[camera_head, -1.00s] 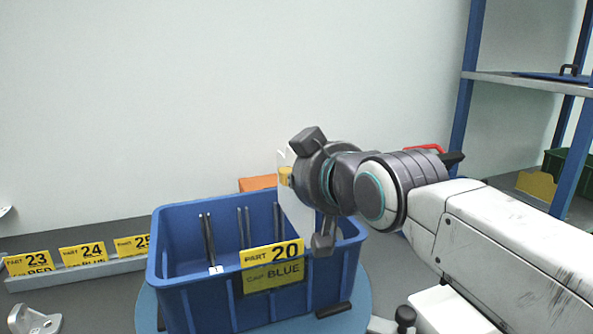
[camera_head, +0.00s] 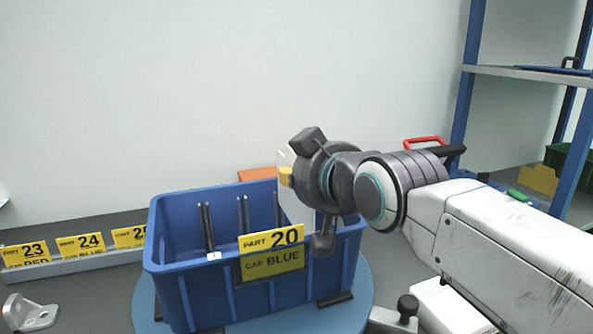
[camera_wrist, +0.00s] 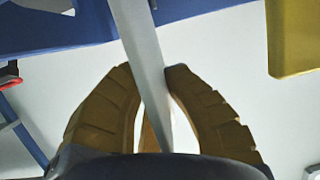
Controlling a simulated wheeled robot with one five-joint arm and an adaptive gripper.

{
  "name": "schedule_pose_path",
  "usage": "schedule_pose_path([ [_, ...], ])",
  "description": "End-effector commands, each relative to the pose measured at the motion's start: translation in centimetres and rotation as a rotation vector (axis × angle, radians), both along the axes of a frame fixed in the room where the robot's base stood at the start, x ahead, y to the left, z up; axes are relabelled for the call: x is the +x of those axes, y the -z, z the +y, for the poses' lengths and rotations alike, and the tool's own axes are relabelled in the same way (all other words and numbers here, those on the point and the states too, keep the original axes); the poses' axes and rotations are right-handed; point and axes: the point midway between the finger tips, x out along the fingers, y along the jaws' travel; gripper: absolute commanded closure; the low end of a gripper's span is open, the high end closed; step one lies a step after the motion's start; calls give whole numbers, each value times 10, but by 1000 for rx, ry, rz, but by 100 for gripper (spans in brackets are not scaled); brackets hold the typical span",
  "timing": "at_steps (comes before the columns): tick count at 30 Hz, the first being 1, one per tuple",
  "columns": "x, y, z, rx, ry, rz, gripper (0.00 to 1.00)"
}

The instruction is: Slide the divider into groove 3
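My gripper (camera_wrist: 150,72) has tan ribbed fingers shut on the divider (camera_wrist: 140,30), a thin pale panel. In the head view the divider (camera_head: 294,205) hangs upright at the right part of the blue bin (camera_head: 200,302), its lower part inside the bin and its bottom edge hidden behind the front wall and label. Pairs of dark rails form grooves: a left pair (camera_head: 206,228), a middle pair (camera_head: 243,215) and another rail (camera_head: 277,206) just left of the divider. I cannot tell whether the divider sits in a groove. Groove numbers are not readable.
The bin stands on a round blue table (camera_head: 350,312) and bears a yellow PART 20 label (camera_head: 270,240). Several yellow part labels (camera_head: 82,246) stand at left, with a metal bracket (camera_head: 28,313) below. A blue-posted shelf (camera_head: 500,72) stands at right. An orange thing (camera_head: 257,174) is behind the bin.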

Motion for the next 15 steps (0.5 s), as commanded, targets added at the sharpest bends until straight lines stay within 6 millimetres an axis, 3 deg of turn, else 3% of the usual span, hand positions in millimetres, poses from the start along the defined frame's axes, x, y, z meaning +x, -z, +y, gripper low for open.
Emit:
schedule_pose_path([
  [15,0,12,0,0,0,-1,100],
])
